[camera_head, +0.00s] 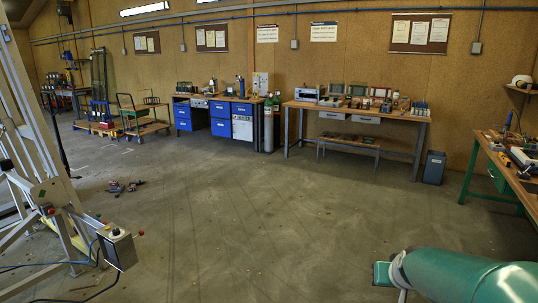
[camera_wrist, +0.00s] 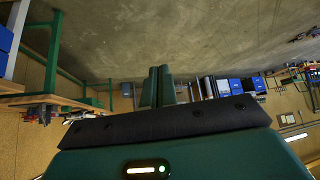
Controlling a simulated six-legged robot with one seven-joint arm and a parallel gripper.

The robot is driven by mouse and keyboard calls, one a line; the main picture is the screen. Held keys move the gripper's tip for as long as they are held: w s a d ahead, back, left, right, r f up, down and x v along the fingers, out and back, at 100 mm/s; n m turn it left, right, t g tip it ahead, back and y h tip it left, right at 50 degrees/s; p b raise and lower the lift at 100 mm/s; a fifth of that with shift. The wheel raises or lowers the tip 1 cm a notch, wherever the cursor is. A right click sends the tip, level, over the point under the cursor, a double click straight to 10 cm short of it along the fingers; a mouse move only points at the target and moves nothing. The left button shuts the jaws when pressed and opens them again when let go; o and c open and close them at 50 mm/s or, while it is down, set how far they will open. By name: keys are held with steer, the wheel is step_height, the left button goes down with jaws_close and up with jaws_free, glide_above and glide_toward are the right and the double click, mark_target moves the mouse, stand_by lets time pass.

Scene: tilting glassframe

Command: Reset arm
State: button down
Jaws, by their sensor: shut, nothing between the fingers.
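In the wrist view my gripper (camera_wrist: 159,88) shows its two green fingers close together at the centre, with nothing between them. The green housing of my wrist fills the bottom of that view, with a lit green light on it. The wrist picture is upside down: floor at the top, wall below. In the head view a green rounded part of my arm lies at the lower right; the gripper's fingers cannot be made out there.
A pale metal frame (camera_head: 62,205) with a control box (camera_head: 118,249) and cables stands at the left. A workbench (camera_head: 362,113) and blue-drawer desk (camera_head: 221,100) line the back wall. A green-legged table (camera_head: 516,178) is at right. The middle floor is clear; small items (camera_head: 124,186) lie left.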

steer(key=s+a+r+n+g+y, duration=0.1)
steer(key=s+a+r, duration=0.2)
steer(key=s+a, duration=0.4)
steer(key=s+a+r+n+g, duration=0.1)
steer(key=s+a+r, duration=0.2)
steer(key=s+a, duration=0.5)
steer(key=s, duration=0.4)
steer(key=shift+s+a+r+n+y, duration=0.15)
steer(key=shift+s+a+n+y, duration=0.15)
steer(key=shift+y, duration=0.1)
